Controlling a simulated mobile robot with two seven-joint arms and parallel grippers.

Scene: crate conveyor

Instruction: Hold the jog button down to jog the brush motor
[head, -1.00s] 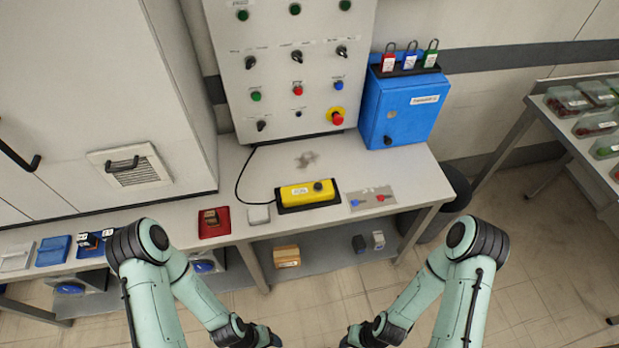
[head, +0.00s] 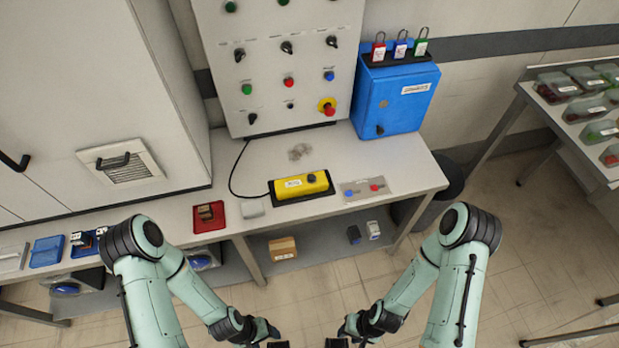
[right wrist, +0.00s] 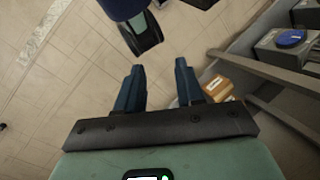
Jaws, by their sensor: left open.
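A yellow pendant box (head: 300,185) with a black round button (head: 311,178) lies in a black holder on the bench, its cable running to the left. The upright control panel (head: 283,20) behind it carries green, red and blue buttons and black switches; labels are too small to read, so I cannot tell which is the jog button. My left gripper (head: 277,344) is open at the bottom edge of the head view. My right gripper (head: 337,343) is beside it; the right wrist view shows its fingers (right wrist: 160,85) apart and empty. Both are in front of the bench, away from the pendant.
A lower shelf holds a cardboard box (head: 282,248). Open floor lies right.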

